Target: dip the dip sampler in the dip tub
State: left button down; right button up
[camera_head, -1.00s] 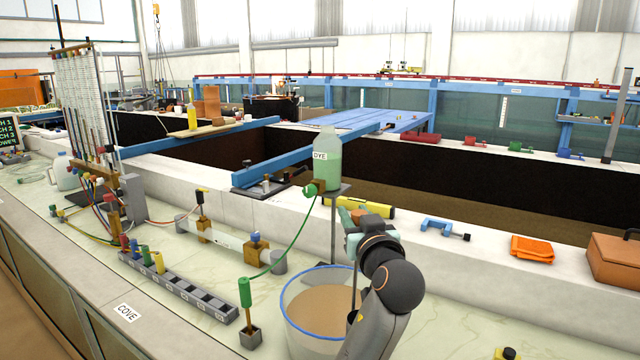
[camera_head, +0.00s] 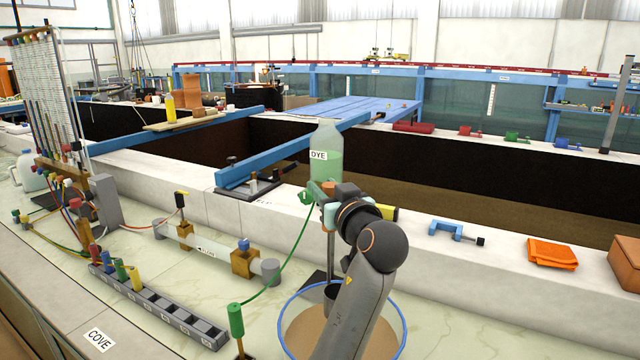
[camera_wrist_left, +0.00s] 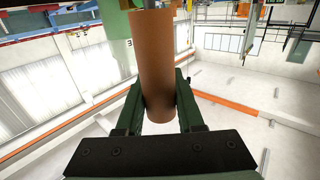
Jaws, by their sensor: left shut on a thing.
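My left gripper (camera_head: 331,197) is shut on the brown cylindrical handle of the dip sampler, which shows between the green fingers in the left wrist view (camera_wrist_left: 153,62). In the head view a grey rod hangs below the gripper to the sampler's dark cup (camera_head: 332,292). The dip tub, a round clear tub with a blue rim (camera_head: 283,311) and brown contents, stands at the bottom centre. The cup appears at the tub's far side, above the brown surface in the picture; its exact height is unclear. My forearm hides part of the tub. My right gripper is out of view.
A green dye bottle (camera_head: 326,165) on a stand is close behind my left gripper. A green hose fitting (camera_head: 236,320) and a grey rack (camera_head: 160,308) stand to the left. A blue clamp (camera_head: 447,229) and orange cloth (camera_head: 552,253) lie on the ledge to the right.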

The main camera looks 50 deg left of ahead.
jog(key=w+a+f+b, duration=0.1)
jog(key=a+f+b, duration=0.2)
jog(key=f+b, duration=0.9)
jog(key=b, duration=0.4)
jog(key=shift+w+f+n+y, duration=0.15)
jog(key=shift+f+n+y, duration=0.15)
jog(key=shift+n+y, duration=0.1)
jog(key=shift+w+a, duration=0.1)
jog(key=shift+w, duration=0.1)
dwell(2.0)
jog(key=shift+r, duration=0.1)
